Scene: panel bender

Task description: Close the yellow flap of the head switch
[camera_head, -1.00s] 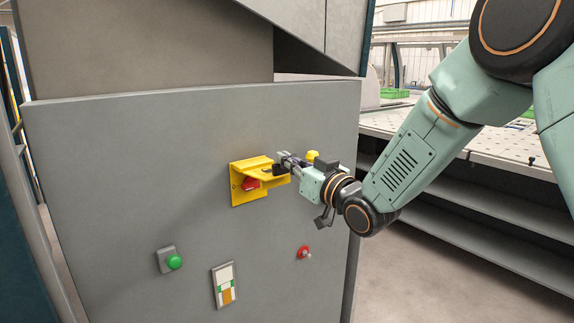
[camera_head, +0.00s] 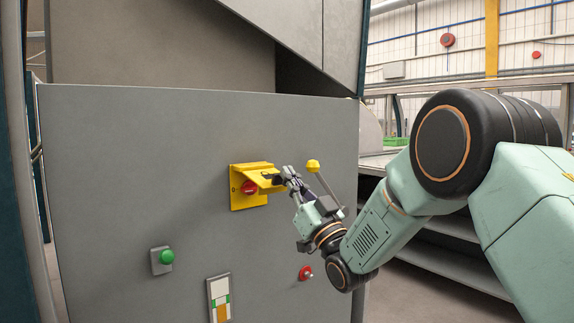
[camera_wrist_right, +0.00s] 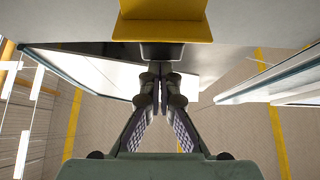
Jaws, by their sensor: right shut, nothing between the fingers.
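The head switch is a yellow plate (camera_head: 238,200) on the grey panel, with a red knob (camera_head: 250,187) in its middle. Its yellow flap (camera_head: 268,184) stands out from the plate, raised, and leaves the red knob in sight. My right gripper (camera_head: 275,178) is shut with nothing in it, its fingertips at the flap's right end. I cannot tell if they touch. In the right wrist view, the yellow flap (camera_wrist_right: 162,24) is at the top, just beyond my shut fingertips (camera_wrist_right: 162,78). My left gripper is not in view.
A lever with a yellow ball (camera_head: 313,165) rises close beside my right gripper. Below on the panel are a green button (camera_head: 167,257), a white and orange plate (camera_head: 220,300) and a red button (camera_head: 305,273). The panel left of the switch is bare.

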